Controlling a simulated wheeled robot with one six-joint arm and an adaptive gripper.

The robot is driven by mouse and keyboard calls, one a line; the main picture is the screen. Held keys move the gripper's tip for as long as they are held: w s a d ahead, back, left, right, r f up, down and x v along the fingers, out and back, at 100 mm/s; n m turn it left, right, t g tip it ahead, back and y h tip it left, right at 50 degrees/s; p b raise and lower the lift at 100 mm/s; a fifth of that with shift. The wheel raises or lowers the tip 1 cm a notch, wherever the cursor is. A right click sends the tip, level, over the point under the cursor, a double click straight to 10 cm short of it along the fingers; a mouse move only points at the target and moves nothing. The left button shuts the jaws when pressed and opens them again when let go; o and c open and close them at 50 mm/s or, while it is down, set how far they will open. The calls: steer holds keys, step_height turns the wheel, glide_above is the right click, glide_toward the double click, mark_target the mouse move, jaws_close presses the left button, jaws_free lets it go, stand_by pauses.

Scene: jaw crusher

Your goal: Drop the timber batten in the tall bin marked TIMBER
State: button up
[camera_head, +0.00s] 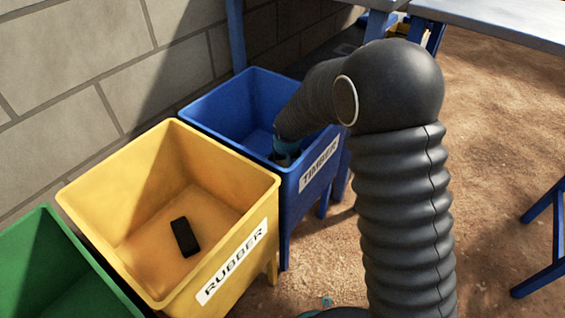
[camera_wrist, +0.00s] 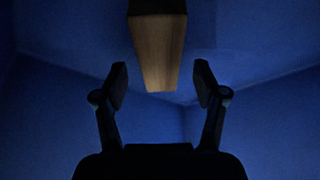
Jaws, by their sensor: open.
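The blue bin marked TIMBER (camera_head: 299,208) stands on legs by the wall. My gripper (camera_head: 283,158) reaches down into its mouth, partly hidden by the rim and my arm. In the wrist view, my gripper (camera_wrist: 161,78) is open, its two fingers apart on either side of the timber batten (camera_wrist: 158,50). The brown batten lies beyond and between the fingers, with dark gaps on both sides, so neither finger touches it. Blue bin walls (camera_wrist: 60,110) surround it. I cannot tell whether the batten rests on the bin floor. The head view does not show the batten.
A yellow RUBBER bin (camera_head: 120,225) with a black block (camera_head: 185,237) inside stands beside the blue bin. A green bin (camera_head: 50,222) is at the lower left. A block wall (camera_head: 75,70) runs behind. A grey-topped table (camera_head: 500,20) is at upper right; bare ground lies right.

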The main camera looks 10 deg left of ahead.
steer(key=shift+p+v, duration=0.3)
steer(key=shift+v, duration=2.45)
